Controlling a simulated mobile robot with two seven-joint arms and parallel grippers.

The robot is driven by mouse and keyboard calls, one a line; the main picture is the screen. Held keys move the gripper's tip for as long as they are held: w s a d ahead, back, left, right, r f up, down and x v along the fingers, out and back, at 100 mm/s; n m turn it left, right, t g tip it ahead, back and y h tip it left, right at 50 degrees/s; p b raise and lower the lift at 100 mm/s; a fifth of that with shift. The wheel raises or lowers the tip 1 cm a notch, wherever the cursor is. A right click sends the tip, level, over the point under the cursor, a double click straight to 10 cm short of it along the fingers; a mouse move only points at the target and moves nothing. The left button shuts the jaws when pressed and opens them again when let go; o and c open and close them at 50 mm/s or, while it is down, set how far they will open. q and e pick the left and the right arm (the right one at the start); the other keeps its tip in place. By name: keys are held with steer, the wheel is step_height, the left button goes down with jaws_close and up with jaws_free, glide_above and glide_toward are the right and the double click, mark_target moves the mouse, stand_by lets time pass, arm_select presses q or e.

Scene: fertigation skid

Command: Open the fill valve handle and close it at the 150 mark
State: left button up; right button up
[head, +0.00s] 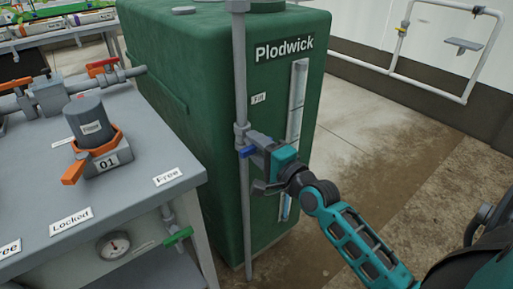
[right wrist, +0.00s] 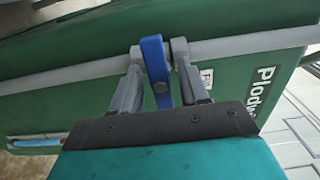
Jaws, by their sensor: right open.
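The blue fill valve handle (head: 248,151) is on the grey vertical pipe (head: 241,75) at the front of the green tank (head: 215,100). In the right wrist view the handle (right wrist: 155,68) lies crosswise to the pipe. My right gripper (head: 254,142) is at the valve. Its fingers are apart, one on each side of the handle; I cannot tell if either touches it. A clear level gauge (head: 297,100) runs down the tank, with blue showing low in it (head: 286,208). Its marks are too small to read. My left gripper is out of view.
A grey bench (head: 125,205) on the left carries a grey and orange unit marked 01 (head: 92,130) and red-handled valves (head: 102,64). A green-handled valve (head: 178,236) and a dial (head: 113,245) are on its side. Floor (head: 400,150) right of the tank is clear.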

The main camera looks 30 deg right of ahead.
jaws_close()
stand_by(0.5)
